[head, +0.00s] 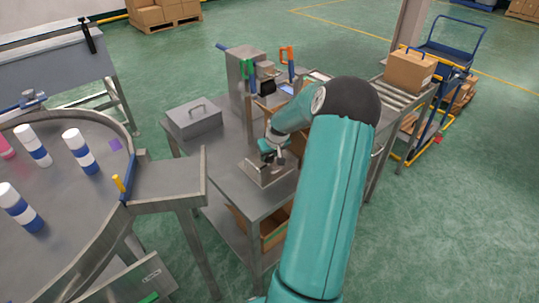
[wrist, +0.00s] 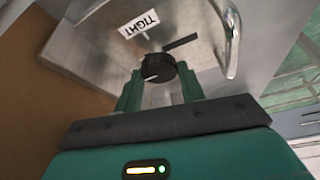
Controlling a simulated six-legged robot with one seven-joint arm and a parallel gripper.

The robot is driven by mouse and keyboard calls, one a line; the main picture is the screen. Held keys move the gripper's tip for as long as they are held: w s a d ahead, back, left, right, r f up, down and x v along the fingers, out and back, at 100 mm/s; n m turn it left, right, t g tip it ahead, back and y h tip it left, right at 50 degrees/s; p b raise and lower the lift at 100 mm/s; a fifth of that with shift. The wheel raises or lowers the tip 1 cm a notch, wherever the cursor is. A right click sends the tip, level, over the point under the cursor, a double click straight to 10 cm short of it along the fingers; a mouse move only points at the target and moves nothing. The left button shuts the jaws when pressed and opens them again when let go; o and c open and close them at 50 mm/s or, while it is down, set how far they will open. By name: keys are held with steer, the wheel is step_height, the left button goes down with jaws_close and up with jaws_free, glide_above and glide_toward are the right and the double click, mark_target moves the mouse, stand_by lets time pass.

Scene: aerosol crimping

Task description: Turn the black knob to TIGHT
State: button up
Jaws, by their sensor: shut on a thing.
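The black knob (wrist: 158,70) shows in the wrist view on a grey metal face, with a pale line on its front. A white label reading TIGHT (wrist: 140,23) is above it and appears upside down. A dark bar-shaped mark (wrist: 181,41) lies up and right of the knob. My gripper (wrist: 160,88) is shut on the knob, one green finger on each side. In the head view my gripper (head: 270,150) is low at the bench fixture (head: 268,172); the knob is hidden there.
A bent metal handle (wrist: 234,45) stands close right of the knob. A round table (head: 75,210) with striped cans is at left.

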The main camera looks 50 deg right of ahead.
steer(key=shift+a+m, duration=0.1)
steer(key=shift+m, duration=0.2)
steer(key=m, duration=0.2)
steer(key=m+g+h, duration=0.1)
steer(key=shift+w+a+m, duration=0.15)
steer(key=shift+w+m, duration=0.05)
steer(key=shift+m, duration=0.2)
steer(key=m, duration=0.2)
steer(key=m+g+h, duration=0.1)
steer(key=m, duration=0.1)
steer(key=shift+w+g, duration=0.15)
steer(key=shift+g, duration=0.15)
steer(key=m+g, duration=0.1)
steer(key=m, duration=0.4)
steer(key=shift+w+g+h, duration=0.1)
steer(key=shift+g+h, duration=0.2)
steer(key=shift+g, duration=0.1)
steer(key=m+g, duration=0.1)
steer(key=m, duration=0.3)
steer(key=shift+g, duration=0.3)
steer(key=shift+m, duration=0.3)
steer(key=o, duration=0.9)
steer(key=shift+w+f, duration=0.1)
steer(key=shift+o, duration=0.4)
